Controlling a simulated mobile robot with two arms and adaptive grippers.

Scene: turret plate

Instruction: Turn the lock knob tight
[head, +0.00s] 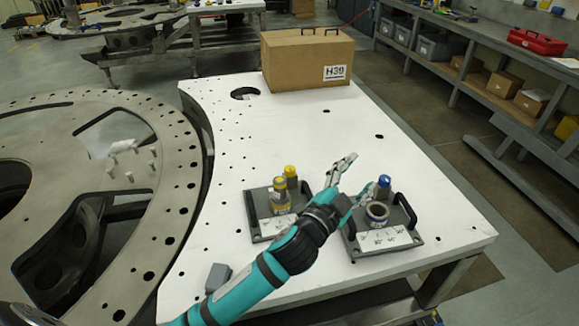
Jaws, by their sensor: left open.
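My left gripper (358,174) reaches in from the lower left over the white table. Its two fingers are spread and nothing is between them. It hangs beside a blue-topped knob or plug (384,182) on the right dark fixture plate (376,250); I cannot tell if a finger touches it. A left dark fixture plate (262,232) holds two yellow-topped cylinders (291,174). Which part is the lock knob, and how tight it is, I cannot tell. My right gripper is not in view.
A large grey turret ring (165,200) lies left. A small grey block (218,277) sits near the front left. The table's middle is clear.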

